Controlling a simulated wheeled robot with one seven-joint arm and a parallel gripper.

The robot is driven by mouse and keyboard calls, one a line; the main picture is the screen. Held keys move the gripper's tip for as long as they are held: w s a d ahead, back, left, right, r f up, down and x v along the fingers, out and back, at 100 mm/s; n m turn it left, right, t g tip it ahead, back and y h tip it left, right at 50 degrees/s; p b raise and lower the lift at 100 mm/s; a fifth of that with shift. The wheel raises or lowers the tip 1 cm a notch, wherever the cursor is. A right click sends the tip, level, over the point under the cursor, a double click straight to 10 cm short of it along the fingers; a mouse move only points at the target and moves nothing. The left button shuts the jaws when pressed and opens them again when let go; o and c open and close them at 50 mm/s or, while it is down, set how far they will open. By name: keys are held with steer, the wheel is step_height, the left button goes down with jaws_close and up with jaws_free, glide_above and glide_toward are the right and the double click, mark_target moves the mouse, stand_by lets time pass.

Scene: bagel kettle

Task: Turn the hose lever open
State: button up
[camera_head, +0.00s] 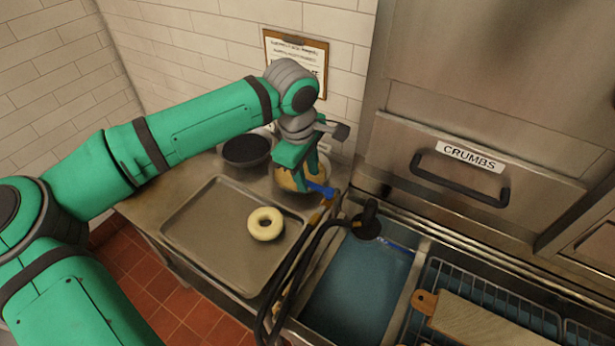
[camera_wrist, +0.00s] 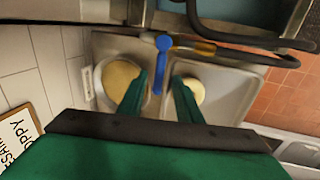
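The blue hose lever (camera_head: 322,190) sits on a brass-coloured valve (camera_head: 328,203) on a black hose (camera_head: 293,268), at the tray's back right. My gripper (camera_head: 308,184) is beside the lever in the head view. In the wrist view, my gripper (camera_wrist: 161,78) is open, with a gap showing between each finger and the lever. I cannot tell whether the lever lies at finger depth.
A bagel (camera_head: 265,223) lies on a metal tray (camera_head: 200,222). A bowl with dark contents (camera_head: 247,150) and one with yellow contents (camera_head: 285,181) stand behind. A water-filled sink (camera_head: 350,285), wire rack (camera_head: 500,318) and wooden board (camera_head: 490,330) are at right. A clipboard (camera_head: 296,60) hangs behind.

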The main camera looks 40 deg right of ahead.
steer(key=shift+w+d+f, duration=0.1)
steer(key=shift+d+f, duration=0.1)
steer(key=shift+f, duration=0.65)
jaws_close()
steer(key=shift+w+a, duration=0.1)
